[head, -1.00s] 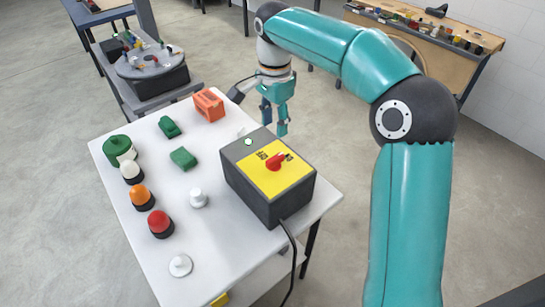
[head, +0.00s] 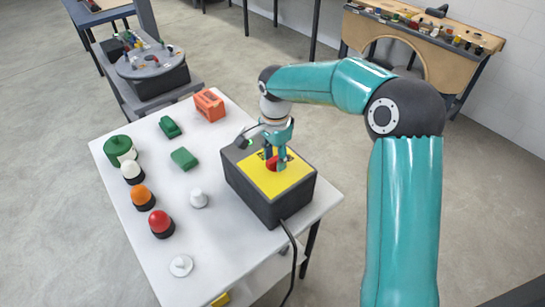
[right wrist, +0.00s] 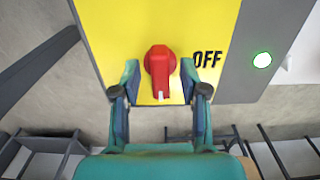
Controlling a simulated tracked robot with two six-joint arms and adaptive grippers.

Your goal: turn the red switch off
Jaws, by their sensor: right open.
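The red switch (head: 270,164) is a rotary knob on the yellow top of a dark grey box (head: 255,198). In the right wrist view the red switch (right wrist: 160,66) has a white mark pointing to the bottom of the picture. The word OFF (right wrist: 207,59) is printed to its right, and a green lamp (right wrist: 262,60) glows farther right. My right gripper (head: 275,155) is over the box, pointing down. In the right wrist view its open fingers (right wrist: 159,80) stand on either side of the knob, with small gaps. My left gripper is not in view.
The box stands on a white table (head: 215,250). Left of it are a red dome button (head: 160,222), an orange one (head: 140,196), white and green pieces, and an orange block (head: 209,104). A black cable (head: 291,255) hangs from the box.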

